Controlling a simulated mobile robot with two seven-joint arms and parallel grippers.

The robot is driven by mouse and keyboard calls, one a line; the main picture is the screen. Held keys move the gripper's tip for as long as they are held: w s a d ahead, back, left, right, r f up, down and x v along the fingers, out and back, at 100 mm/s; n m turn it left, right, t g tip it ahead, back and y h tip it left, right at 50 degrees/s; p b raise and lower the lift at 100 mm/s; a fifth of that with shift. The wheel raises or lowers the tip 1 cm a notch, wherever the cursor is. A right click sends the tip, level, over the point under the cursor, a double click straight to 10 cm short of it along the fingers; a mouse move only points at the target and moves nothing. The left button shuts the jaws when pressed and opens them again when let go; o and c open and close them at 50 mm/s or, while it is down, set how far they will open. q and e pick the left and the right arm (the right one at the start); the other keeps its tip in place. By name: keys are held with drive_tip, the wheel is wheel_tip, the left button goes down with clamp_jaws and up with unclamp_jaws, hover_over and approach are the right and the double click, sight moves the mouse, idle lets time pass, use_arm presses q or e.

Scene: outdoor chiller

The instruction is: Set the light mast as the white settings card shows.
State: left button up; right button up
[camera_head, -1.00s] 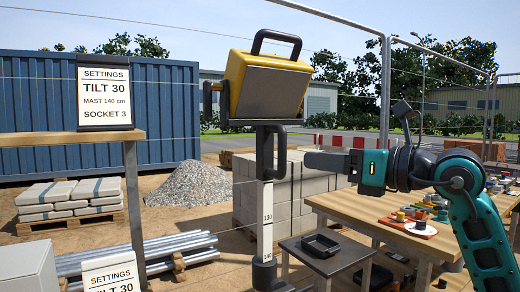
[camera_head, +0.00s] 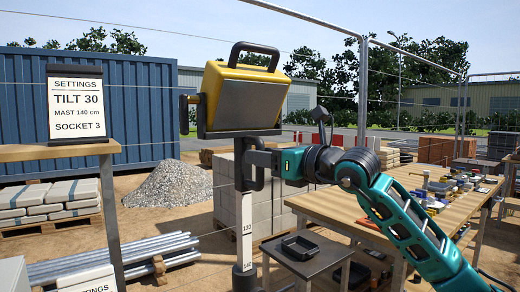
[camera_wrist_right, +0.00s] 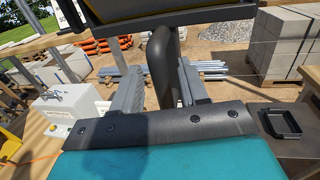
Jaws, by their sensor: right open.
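The white settings card (camera_head: 76,104) on the left shelf reads TILT 30, MAST 140 cm, SOCKET 3. The light mast carries a yellow lamp (camera_head: 243,97) with a grey face and a black top handle. Its white scale strip (camera_head: 244,220) shows 130 and, lower by the dark collar (camera_head: 245,278), 140. A black handle (camera_head: 239,176) stands below the lamp. My right gripper (camera_head: 256,158) is open at this handle. In the right wrist view the dark bar (camera_wrist_right: 163,66) stands between the fingers; contact cannot be told. My left gripper is not in view.
A small side table with a black tray (camera_head: 299,246) stands right of the mast. A wooden workbench (camera_head: 340,209) with several small items is behind my right arm. A second settings card (camera_head: 90,281) is cut off at bottom left. Steel pipes (camera_head: 110,260) lie left of the mast.

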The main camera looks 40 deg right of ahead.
drive_tip(key=shift+w+a, duration=0.1)
drive_tip(key=shift+w, duration=0.7)
clamp_jaws()
drive_tip(key=shift+f, duration=0.1)
idle(0.9)
